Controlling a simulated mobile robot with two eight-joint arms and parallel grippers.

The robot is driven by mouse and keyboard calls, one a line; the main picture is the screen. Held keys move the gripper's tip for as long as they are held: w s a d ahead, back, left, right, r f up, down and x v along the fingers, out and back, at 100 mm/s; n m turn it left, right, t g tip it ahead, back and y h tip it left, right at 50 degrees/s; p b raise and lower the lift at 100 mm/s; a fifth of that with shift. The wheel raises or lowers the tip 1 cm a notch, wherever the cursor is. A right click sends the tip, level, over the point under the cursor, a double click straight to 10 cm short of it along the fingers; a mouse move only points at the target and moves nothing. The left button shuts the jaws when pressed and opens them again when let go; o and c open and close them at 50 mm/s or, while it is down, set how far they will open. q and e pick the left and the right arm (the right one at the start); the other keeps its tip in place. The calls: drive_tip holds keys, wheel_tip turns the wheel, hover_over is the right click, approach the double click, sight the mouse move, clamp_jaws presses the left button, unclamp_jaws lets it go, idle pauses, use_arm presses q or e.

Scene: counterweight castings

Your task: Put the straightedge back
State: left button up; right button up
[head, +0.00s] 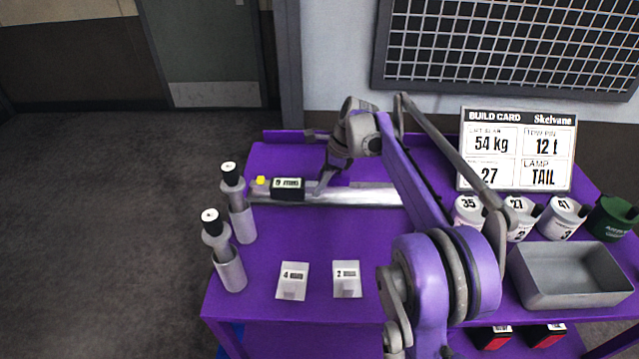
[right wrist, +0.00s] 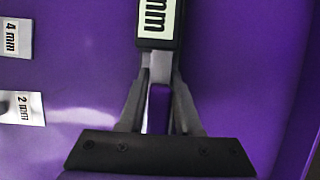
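The straightedge (head: 365,196) is a long silver bar lying left to right across the purple table. A black block with a mm label (head: 288,189) sits at its left part, with a small yellow piece at its left. My right gripper (head: 322,188) is low over the bar, just right of the block. In the right wrist view, the fingers (right wrist: 162,68) are close together on a narrow grey part right behind the black block (right wrist: 158,20). That part seems to belong to the straightedge; most of the bar is hidden there. My left gripper is not in view.
White tags marked 4 mm (head: 292,281) and 2 mm (head: 346,279) lie in front. Two grey bottles with black caps (head: 241,215) (head: 228,262) stand at left. Numbered cups (head: 562,217), a grey tray (head: 572,290) and a build card (head: 517,150) are at right.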

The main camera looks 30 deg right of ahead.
drive_tip(key=o, duration=0.3)
drive_tip(key=shift+r, duration=0.1)
drive_tip(key=p+v, duration=0.1)
drive_tip(key=v, duration=1.1)
drive_tip(key=shift+s, duration=0.1)
